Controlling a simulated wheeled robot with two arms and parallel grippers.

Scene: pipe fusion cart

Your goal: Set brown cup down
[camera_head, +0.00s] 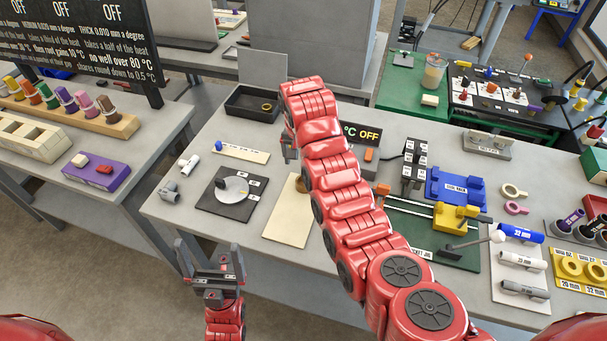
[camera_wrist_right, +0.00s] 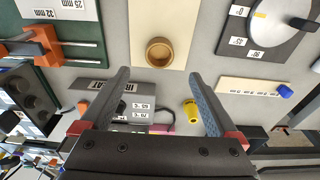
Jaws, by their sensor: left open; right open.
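A brown cup (camera_wrist_right: 160,52) stands with its round opening up on a cream board (camera_wrist_right: 143,20) in the right wrist view. In the head view the cup (camera_head: 301,184) is mostly hidden behind my right arm, on the same board (camera_head: 287,222). My right gripper (camera_wrist_right: 162,80) is open, its two fingers apart with nothing between them; the cup lies beyond the fingertips. In the head view the right gripper (camera_head: 290,146) is largely covered by its own arm. My left gripper (camera_head: 211,268) is open and empty in front of the table's near edge.
A dark plate with a white dial (camera_head: 232,188) lies left of the board. A black tray (camera_head: 250,106) stands behind it. A green jig (camera_head: 423,238) with blue and yellow blocks is to the right. A yellow piece (camera_wrist_right: 192,110) sits near one right finger.

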